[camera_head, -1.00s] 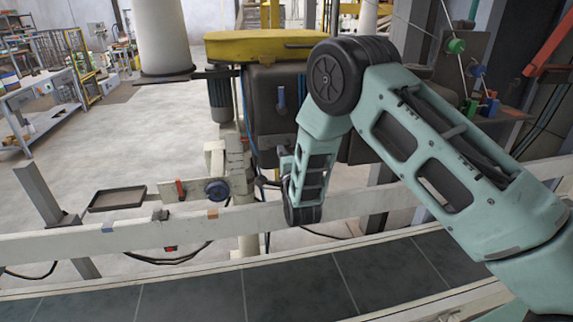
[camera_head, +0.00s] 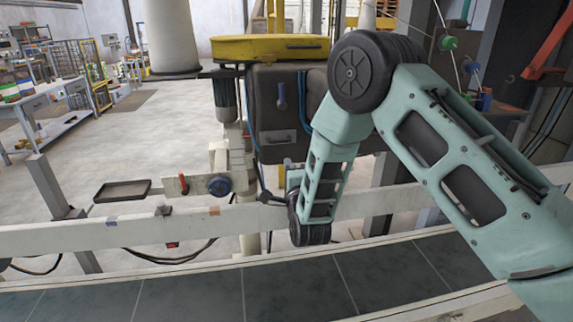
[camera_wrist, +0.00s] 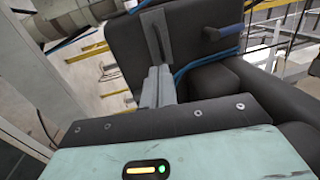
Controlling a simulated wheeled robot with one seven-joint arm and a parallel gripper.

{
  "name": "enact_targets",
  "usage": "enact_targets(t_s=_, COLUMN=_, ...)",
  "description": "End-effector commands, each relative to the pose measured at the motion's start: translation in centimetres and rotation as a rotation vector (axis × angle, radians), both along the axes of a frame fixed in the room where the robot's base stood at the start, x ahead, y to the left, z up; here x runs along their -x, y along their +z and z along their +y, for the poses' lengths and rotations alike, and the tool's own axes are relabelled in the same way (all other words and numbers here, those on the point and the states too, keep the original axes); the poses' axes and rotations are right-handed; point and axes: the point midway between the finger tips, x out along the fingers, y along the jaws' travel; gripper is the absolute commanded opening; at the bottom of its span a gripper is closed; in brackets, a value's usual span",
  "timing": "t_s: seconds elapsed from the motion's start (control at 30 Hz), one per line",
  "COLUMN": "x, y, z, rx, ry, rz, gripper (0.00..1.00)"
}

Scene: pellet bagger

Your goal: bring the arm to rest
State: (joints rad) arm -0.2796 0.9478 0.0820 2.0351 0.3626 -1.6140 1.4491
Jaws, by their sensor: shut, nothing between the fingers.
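My gripper (camera_wrist: 158,72) shows in the wrist view as two pale grey fingers pressed together, beyond the dark band and teal housing of my wrist. It is shut and holds nothing. In front of the fingers is a dark machine box, also in the head view (camera_head: 290,110), with a grey plate (camera_wrist: 157,38) and a blue-handled lever (camera_wrist: 222,31). I cannot tell how close the fingertips are to the plate. In the head view my arm is bent, its forearm hanging down in front of the rail; the fingers cannot be made out there.
A pale rail (camera_head: 60,238) crosses behind a dark-topped conveyor (camera_head: 190,298). A yellow cover (camera_head: 270,47) tops the machine. Open floor (camera_head: 130,140) lies to the left.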

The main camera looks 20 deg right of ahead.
Motion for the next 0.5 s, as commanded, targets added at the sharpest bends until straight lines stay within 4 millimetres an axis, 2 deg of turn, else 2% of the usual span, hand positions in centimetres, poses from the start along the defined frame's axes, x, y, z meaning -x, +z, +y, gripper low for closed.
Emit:
enact_targets(t_s=0.1, x=2.0, y=-0.7, z=0.1, rx=0.000, ry=0.001, rz=0.003, gripper=0.00)
enact_targets(t_s=0.23, x=3.7, y=-0.9, z=0.3, rx=-0.001, ry=0.001, rz=0.002, gripper=0.00)
enact_targets(t_s=0.37, x=4.6, y=-0.9, z=0.3, rx=0.001, ry=0.002, rz=0.004, gripper=0.00)
enact_targets(t_s=0.5, x=4.8, y=-0.5, z=1.5, rx=0.043, ry=0.032, rz=0.073, gripper=0.00)
